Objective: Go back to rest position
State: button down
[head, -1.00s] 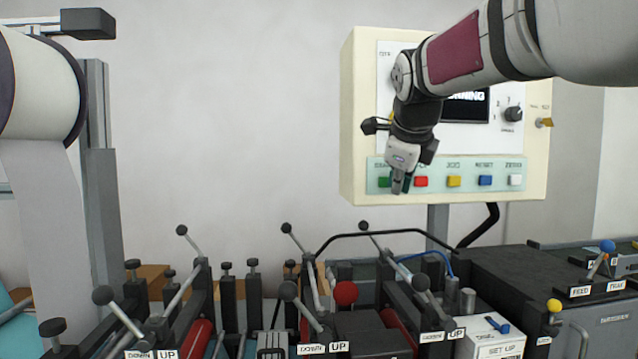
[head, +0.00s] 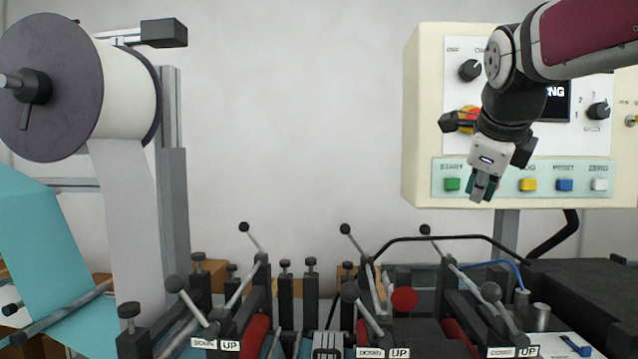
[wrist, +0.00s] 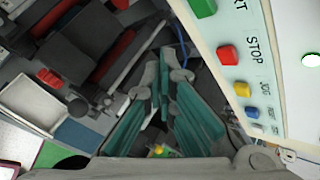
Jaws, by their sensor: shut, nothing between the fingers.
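My gripper (head: 482,188) hangs pointing down in front of the cream control panel (head: 425,150) at the upper right of the head view. It hides part of the button row, and no red stop button shows there. In the wrist view, my gripper (wrist: 163,88) shows grey and teal fingers with their tips close together and nothing held. The panel's green start button (wrist: 202,7) and red stop button (wrist: 228,54) lie to the right of the fingers, apart from them.
Below stands the machine line with levers (head: 350,292), a red knob (head: 404,299) and black posts. A large white roll (head: 125,90) and blue sheet (head: 40,240) are at the left. The wall space between roll and panel is clear.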

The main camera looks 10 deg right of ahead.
dwell(0.4)
jog(key=s+a+f+n+g+y, duration=0.1)
jog(key=s+a+f+n, duration=0.6)
jog(key=s+f+n, duration=0.4)
jog(key=s+a+f+n+g+y, duration=0.2)
jog(key=s+a+f+n, duration=0.5)
jog(key=s+f+n, duration=0.4)
jog(key=s+n, duration=0.2)
jog(key=n, duration=0.4)
jog(key=shift+a+f+y, duration=0.3)
jog(key=shift+a, duration=0.1)
